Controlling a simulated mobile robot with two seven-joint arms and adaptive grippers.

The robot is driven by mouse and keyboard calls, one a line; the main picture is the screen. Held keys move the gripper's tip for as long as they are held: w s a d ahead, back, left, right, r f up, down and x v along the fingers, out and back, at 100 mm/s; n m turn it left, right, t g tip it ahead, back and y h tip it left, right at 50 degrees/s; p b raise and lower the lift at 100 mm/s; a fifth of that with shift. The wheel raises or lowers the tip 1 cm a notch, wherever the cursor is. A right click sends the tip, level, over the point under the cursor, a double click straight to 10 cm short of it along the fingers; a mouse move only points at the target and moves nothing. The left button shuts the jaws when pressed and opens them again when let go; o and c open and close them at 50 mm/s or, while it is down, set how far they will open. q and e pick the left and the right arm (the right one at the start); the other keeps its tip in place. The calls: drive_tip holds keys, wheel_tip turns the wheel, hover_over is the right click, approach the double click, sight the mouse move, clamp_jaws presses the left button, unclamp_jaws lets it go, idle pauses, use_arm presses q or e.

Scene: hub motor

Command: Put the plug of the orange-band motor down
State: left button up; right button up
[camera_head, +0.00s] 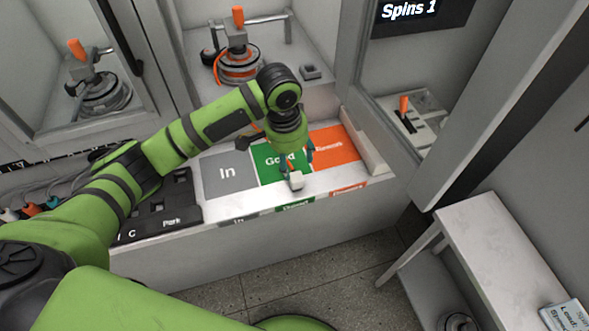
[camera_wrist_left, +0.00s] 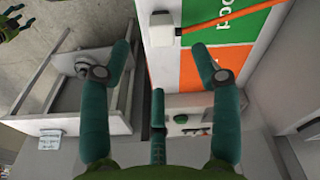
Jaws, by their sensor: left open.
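The white plug (camera_head: 296,181) sits at the front edge of the green "Good" field (camera_head: 268,160) on the bench. The plug also shows in the left wrist view (camera_wrist_left: 160,23), with its orange cable (camera_wrist_left: 225,26) running off to the right. My left gripper (camera_head: 297,166) is just above the plug, its fingers spread; in the left wrist view (camera_wrist_left: 161,52) the plug lies beyond the fingertips, apart from them. The orange-band motor (camera_head: 238,68) stands in the bay behind, with an orange handle on top. My arm hides part of the cable.
A grey "In" field (camera_head: 228,173) and an orange "Rework" field (camera_head: 334,146) flank the green one. A black "Park" holder (camera_head: 160,215) is at left. Another motor (camera_head: 99,92) stands in the left bay. A white side table (camera_head: 490,225) is at right.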

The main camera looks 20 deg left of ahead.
use_arm(q)
drive_tip(key=shift+s+a+r, duration=0.1)
drive_tip(key=shift+a+r, duration=0.05)
drive_tip(key=shift+r, duration=1.4)
drive_tip(key=shift+c, duration=0.4)
